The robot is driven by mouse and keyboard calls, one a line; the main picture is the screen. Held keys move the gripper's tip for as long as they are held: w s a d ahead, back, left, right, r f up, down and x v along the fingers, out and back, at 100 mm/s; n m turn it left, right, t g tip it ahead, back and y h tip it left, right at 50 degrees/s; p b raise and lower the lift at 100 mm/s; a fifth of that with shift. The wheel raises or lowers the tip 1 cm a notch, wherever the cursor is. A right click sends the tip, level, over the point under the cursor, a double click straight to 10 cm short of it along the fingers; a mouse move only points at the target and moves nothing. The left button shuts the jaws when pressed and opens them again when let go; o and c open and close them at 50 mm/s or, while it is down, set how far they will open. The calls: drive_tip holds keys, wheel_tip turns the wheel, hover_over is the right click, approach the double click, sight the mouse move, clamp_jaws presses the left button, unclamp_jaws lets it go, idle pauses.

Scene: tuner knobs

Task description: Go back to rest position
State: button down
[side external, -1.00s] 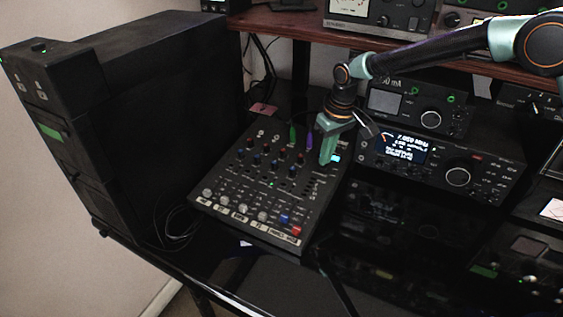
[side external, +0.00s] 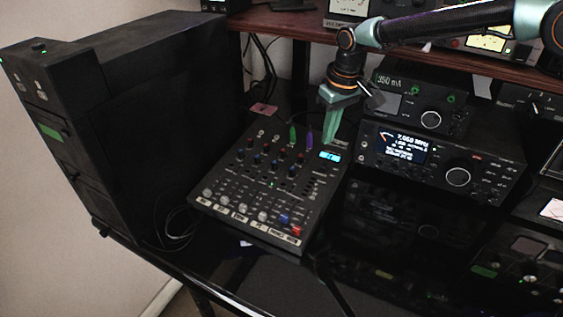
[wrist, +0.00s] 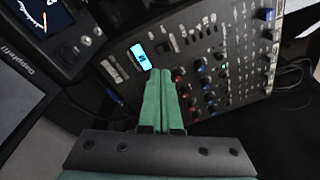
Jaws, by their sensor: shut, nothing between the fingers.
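My gripper (side external: 328,136) is shut and empty. Its green fingers point down above the back right part of the black mixer (side external: 238,192), close to the small lit blue display (side external: 330,157). In the wrist view the fingers (wrist: 161,72) are pressed together, with the lit display (wrist: 140,57) beside their tips and the mixer's knobs to the right. The fingers appear apart from the mixer's surface, though the exact gap is hard to tell.
A radio with a lit screen (side external: 400,148) and a smaller unit (side external: 432,118) stand right of my gripper. A brown shelf (side external: 285,27) runs behind. A black tower case (side external: 160,100) stands left. Green and purple plugs (side external: 309,138) rise from the mixer's back edge.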

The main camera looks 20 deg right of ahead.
drive_tip(key=shift+r, duration=0.35)
drive_tip(key=s+d+r+m+t, duration=0.1)
drive_tip(key=s+d+r+t, duration=0.1)
drive_tip(key=s+d+r, duration=0.85)
drive_tip(key=s+d+m+t, duration=0.1)
drive_tip(key=s+d, duration=0.2)
drive_tip(key=s, duration=0.4)
drive_tip(key=s+d+m, duration=0.1)
drive_tip(key=s+d, duration=0.3)
drive_tip(key=s, duration=0.2)
drive_tip(key=shift+s+r+t+h, duration=0.3)
drive_tip(key=shift+s+r+t, duration=0.05)
drive_tip(key=shift+r+t, duration=0.1)
